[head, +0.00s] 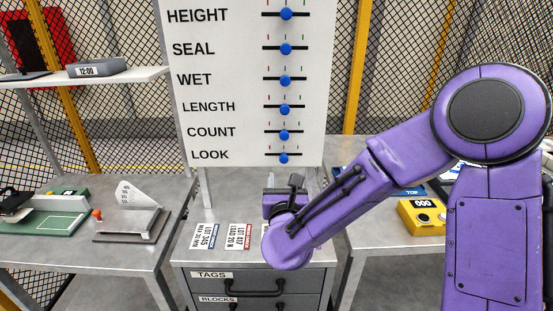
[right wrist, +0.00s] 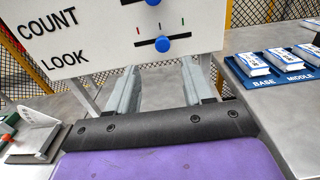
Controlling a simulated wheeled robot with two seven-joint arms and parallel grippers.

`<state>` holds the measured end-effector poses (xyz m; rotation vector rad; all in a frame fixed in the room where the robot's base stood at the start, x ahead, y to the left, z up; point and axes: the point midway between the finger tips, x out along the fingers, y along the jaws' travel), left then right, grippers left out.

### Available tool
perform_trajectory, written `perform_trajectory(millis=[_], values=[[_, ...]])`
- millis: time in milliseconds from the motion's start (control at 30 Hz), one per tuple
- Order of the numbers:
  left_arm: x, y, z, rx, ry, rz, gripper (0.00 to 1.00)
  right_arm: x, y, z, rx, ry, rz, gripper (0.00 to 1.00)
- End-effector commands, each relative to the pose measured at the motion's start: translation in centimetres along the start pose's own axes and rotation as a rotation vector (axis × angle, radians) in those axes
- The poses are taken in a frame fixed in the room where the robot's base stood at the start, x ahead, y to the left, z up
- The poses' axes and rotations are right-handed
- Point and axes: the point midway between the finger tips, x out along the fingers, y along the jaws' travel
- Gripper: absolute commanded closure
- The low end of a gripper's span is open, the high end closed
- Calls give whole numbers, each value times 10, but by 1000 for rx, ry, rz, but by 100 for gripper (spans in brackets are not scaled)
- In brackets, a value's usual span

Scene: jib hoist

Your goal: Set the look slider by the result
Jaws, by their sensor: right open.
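The LOOK slider is the lowest on a white board (head: 245,110), with a blue knob (head: 284,158) on a short black track. In the right wrist view the LOOK knob (right wrist: 162,44) sits near the middle of its track, under the middle one of the red, green and dark tick marks. My right gripper (head: 290,183) is just below the board's lower edge, under the LOOK knob and apart from it. Its two fingers (right wrist: 160,85) are spread with nothing between them. My left gripper is not in view.
A drawer cabinet (head: 252,277) marked TAGS and BLOCKS stands below, with printed tags (head: 236,236) on top. A yellow device (head: 422,217) reading 000 is on the right table. A stand with a pointer scale (head: 135,212) is on the left table. A blue tray (right wrist: 275,75) holds labelled blocks.

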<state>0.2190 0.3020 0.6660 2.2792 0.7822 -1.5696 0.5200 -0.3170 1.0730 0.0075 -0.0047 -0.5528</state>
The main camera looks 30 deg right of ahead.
Motion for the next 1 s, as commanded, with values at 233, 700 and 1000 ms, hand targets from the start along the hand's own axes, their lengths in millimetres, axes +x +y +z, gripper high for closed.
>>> perform_trajectory(millis=[233,700,1000], values=[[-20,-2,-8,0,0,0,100,53,-3,4,-6,2,-5,49],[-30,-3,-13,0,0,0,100,98,0,-1,-8,2,3,49],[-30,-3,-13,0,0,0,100,98,1,-1,-8,3,3,100]])
